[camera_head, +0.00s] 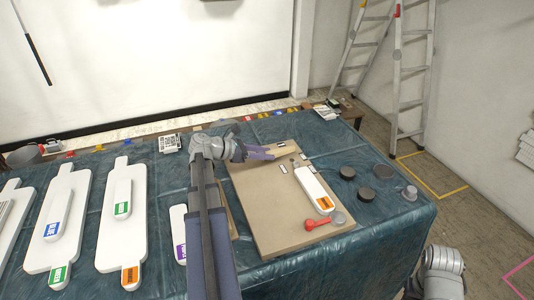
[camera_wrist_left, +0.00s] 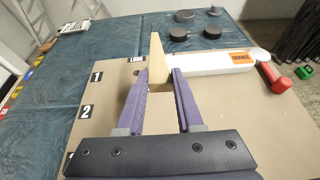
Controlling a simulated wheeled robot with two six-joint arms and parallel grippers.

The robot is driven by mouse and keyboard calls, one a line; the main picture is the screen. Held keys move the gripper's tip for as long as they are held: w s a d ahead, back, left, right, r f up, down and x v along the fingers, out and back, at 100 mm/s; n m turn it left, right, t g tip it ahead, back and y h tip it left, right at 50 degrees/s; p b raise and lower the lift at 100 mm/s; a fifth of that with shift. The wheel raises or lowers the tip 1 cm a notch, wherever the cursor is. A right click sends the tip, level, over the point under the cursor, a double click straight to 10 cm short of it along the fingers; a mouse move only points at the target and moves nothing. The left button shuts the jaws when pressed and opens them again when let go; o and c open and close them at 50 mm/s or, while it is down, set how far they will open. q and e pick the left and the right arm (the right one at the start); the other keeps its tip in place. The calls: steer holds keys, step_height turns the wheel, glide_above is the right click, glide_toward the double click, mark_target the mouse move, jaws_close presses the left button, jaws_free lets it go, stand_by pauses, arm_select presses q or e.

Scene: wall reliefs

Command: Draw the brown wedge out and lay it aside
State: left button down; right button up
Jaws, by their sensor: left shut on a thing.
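The brown wedge (camera_wrist_left: 156,58) shows in the left wrist view as a light tan, wooden piece that narrows upward. My left gripper (camera_wrist_left: 162,74) has its two purple fingers on either side of it and is shut on it. In the head view the left gripper (camera_head: 272,153) is over the far part of the brown board; the wedge is hard to make out there. A white bar with an orange label (camera_head: 315,190) lies just right of the gripper, and in the left wrist view it (camera_wrist_left: 215,62) starts beside the wedge. I cannot tell whether they touch. My right gripper is out of view.
The brown board (camera_head: 265,215) lies on a table with a dark teal cover (camera_head: 385,220). A red dumbbell-like piece (camera_head: 317,225) lies near the bar. Dark discs (camera_head: 362,195) stand to the right. White paddle-shaped boards (camera_head: 60,225) fill the left side.

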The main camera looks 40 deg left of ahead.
arm_select(q)
steer(key=shift+s+a, duration=0.15)
steer(key=shift+s, duration=0.05)
steer(key=shift+s+a, duration=0.2)
steer(key=shift+s, duration=0.15)
steer(key=shift+s, duration=0.15)
steer(key=shift+r+p, duration=2.5)
step_height(320, 180, up, 3)
steer(key=p, duration=0.3)
steer(key=shift+r, duration=0.15)
